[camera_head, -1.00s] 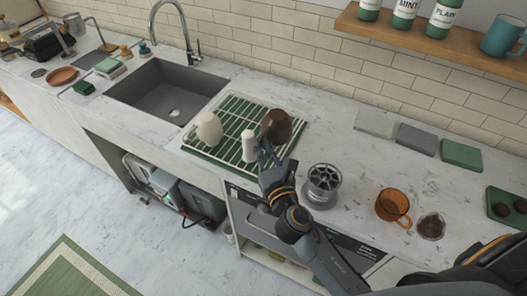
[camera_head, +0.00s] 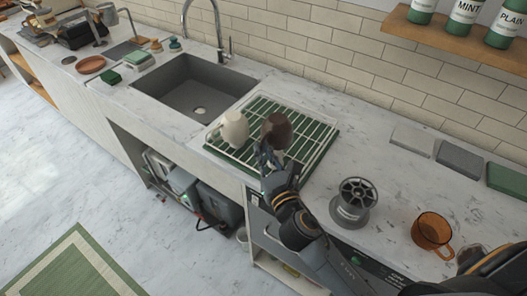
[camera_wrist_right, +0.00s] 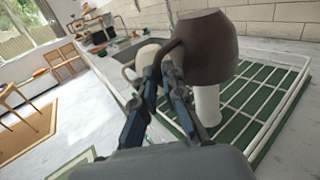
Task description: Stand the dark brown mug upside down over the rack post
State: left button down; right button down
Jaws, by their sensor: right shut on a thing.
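The dark brown mug (camera_head: 277,131) is above the green-and-white rack (camera_head: 311,150), held by its handle in my right gripper (camera_head: 264,156). In the right wrist view the mug (camera_wrist_right: 209,48) is upside down, slightly tilted, with its wide rim downward. My right gripper (camera_wrist_right: 160,78) is shut on the handle at the mug's left. A white rack post (camera_wrist_right: 207,106) shows below the rim; its top is hidden by the mug, and I cannot tell whether it is inside. In the head view the post is hidden. My left gripper is not in view.
A cream mug (camera_head: 234,129) stands upside down on the rack, close left of the brown mug. The sink (camera_head: 196,92) lies to the left.

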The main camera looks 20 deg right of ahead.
jog(key=shift+f+b, duration=2.05)
jog(key=shift+f, duration=0.75)
jog(key=shift+f, duration=0.25)
jog(key=c, duration=1.4)
grip_release()
jog(key=shift+o, duration=0.2)
jog(key=s, duration=1.2)
jog(key=shift+d, duration=0.2)
